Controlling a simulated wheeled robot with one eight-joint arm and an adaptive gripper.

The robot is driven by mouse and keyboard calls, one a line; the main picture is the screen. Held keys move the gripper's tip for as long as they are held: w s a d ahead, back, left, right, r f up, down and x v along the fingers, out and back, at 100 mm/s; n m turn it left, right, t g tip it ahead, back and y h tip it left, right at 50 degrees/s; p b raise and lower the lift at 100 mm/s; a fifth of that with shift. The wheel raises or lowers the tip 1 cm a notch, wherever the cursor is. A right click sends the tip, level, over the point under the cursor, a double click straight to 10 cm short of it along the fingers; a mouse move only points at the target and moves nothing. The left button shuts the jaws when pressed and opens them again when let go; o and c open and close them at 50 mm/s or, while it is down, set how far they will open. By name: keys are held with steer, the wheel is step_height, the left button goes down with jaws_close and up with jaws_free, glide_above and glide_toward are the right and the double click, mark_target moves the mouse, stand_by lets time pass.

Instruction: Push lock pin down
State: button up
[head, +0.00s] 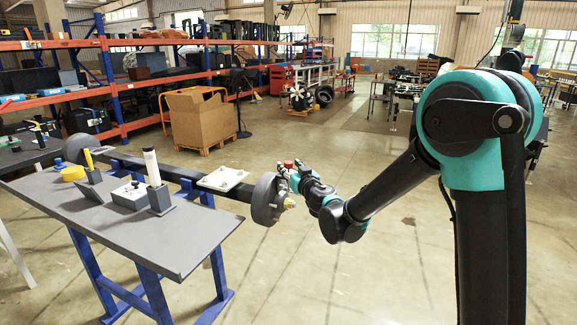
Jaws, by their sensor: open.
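My gripper (288,176) is at the end of my arm, near the middle of the head view. It is small here, and it is open. It is right beside a dark round hub (264,198) on the end of a dark beam (222,190). A small red part (288,164) shows at the gripper, and a brass-coloured part (290,203) shows just below it. I cannot tell which of these, if any, is the lock pin. I cannot tell whether the gripper touches anything; the hub and wrist partly hide this area.
A grey table (110,225) on blue legs holds a white cylinder on a dark block (153,168), a yellow roll (73,173) and a small switch box (130,195). A pale plate (222,179) lies on the beam. A cardboard box (201,117) stands behind. The floor ahead is open.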

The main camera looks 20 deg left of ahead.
steer(key=shift+x, duration=0.85)
steer(key=shift+c, duration=0.2)
jaws_close()
